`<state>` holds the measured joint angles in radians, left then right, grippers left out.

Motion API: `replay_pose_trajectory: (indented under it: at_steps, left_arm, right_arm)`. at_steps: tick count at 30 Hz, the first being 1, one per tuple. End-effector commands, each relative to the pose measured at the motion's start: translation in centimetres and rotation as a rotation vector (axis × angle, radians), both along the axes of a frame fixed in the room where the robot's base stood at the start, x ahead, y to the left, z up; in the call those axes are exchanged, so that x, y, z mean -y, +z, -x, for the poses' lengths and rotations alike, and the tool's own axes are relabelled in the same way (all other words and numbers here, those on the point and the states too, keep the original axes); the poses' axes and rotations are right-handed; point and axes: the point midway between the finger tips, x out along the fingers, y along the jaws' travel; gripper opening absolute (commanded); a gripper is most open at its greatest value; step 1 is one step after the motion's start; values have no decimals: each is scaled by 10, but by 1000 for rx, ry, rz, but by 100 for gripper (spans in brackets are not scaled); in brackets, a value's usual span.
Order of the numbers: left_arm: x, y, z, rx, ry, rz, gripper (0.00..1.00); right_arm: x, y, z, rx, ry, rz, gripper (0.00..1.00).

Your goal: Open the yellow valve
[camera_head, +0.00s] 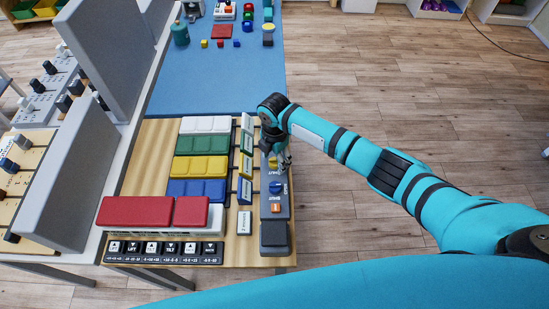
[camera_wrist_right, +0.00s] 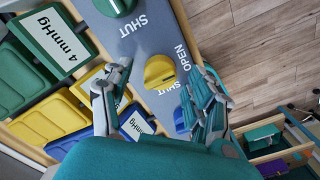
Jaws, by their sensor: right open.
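The yellow valve (camera_wrist_right: 158,72) is a round knob with a raised ridge on a grey panel, with OPEN and SHUT printed beside it. Which word its ridge points to is hard to tell. In the head view the yellow valve (camera_head: 273,165) sits just below my right gripper (camera_head: 281,158), partly covered. In the wrist view my right gripper (camera_wrist_right: 162,78) is open, one finger on each side of the knob and apart from it. Nothing is held. My left gripper is out of view.
A green valve (camera_wrist_right: 115,5) and a blue valve (camera_wrist_right: 178,122) flank the yellow one on the same panel. Coloured pads, such as the red pad (camera_head: 135,211), lie left of it. A grey divider (camera_head: 72,180) stands further left. Wooden floor (camera_head: 400,100) is open to the right.

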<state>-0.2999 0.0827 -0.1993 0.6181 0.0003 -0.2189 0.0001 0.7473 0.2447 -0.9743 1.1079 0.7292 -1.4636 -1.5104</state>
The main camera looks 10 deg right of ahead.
Motion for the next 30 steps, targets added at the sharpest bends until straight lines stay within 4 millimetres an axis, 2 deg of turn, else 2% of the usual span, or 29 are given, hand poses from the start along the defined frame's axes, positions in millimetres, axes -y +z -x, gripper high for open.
replay_pose_trajectory:
  at_steps: [9,15,21,30]
  left_arm:
    - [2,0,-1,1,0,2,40]
    - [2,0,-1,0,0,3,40]
    - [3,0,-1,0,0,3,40]
    - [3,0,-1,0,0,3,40]
  right_arm:
    - [0,64,-2,6,2,-2,59]
    - [0,99,-1,5,2,-1,59]
    - [0,113,-1,2,0,0,59]
    - [0,115,-1,2,1,0,59]
